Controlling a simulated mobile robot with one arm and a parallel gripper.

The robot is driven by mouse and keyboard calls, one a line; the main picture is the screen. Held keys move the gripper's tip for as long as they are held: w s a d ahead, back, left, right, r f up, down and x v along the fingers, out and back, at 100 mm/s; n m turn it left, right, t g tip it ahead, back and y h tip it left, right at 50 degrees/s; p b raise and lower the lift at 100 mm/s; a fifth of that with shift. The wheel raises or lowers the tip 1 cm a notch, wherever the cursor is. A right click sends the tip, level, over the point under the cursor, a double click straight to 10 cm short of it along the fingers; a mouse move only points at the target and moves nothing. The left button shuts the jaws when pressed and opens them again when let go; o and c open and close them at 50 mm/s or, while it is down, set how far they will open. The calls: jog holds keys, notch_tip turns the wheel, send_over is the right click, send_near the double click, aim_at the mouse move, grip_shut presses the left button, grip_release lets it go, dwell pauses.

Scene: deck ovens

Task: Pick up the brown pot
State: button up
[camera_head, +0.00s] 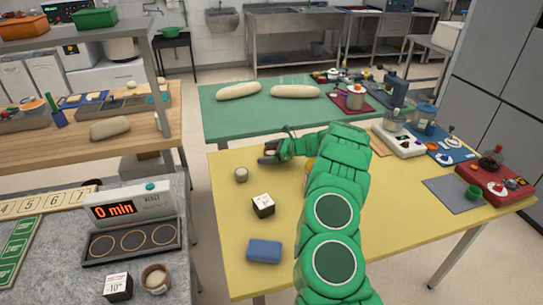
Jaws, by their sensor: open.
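My green arm reaches over the yellow table (400,205), and my gripper (268,154) is at its left side, low over the table's far part. The gripper is open; no object shows between its fingers. A small tan-brown round pot (241,175) stands upright on the yellow table, just left of and nearer than the gripper, apart from it. Another small brownish pot (155,279) with pale contents stands on the grey counter at the lower left. I cannot tell for sure which is the brown pot. My arm hides part of the table.
A white-and-black cube (263,205) and a blue block (264,251) lie on the yellow table's near left. A scale (400,142) and a red tray (492,180) are at right. A green table (230,115) with dough stands behind. A timer (127,207) sits on the grey counter.

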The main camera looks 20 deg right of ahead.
jog(key=c, duration=1.1)
jog(key=shift+c, duration=0.2)
